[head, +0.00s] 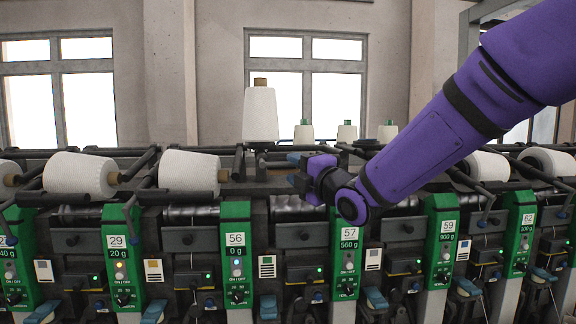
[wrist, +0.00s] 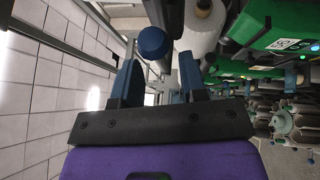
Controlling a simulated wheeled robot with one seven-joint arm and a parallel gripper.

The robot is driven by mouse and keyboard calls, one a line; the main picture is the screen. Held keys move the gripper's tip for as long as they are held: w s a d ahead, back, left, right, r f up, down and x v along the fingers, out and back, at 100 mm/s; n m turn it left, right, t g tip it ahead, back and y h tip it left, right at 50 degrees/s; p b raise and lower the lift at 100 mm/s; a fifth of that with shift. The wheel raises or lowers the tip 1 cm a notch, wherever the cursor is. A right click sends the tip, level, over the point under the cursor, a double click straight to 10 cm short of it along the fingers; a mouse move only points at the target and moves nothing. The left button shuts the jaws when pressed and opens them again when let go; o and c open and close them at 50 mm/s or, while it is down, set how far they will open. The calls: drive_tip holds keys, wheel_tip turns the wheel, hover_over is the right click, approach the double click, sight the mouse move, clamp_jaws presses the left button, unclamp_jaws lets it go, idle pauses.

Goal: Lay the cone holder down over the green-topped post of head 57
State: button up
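The panel of head 57 (head: 348,240) is green and reads 560 g. My gripper (head: 296,170) is above and left of it, reaching left with its blue fingers apart. In the wrist view, my gripper (wrist: 158,78) shows a gap between its fingers with nothing clamped. A round blue knob (wrist: 152,42) on a dark bar lies just beyond the fingertips; it may belong to the cone holder, but I cannot tell. A white cone (head: 260,114) with a brown tube stands upright left of my gripper. The green-topped post of head 57 cannot be picked out clearly.
White cones lie on their sides on neighbouring heads, at the left (head: 78,174), centre left (head: 190,171) and right (head: 547,162). Smaller green-topped cones (head: 347,131) stand behind the machine. Dark bars and rails run along the top. Open air lies above the row.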

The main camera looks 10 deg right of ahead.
sight(290, 165)
drive_tip(key=shift+x, duration=1.7)
clamp_jaws()
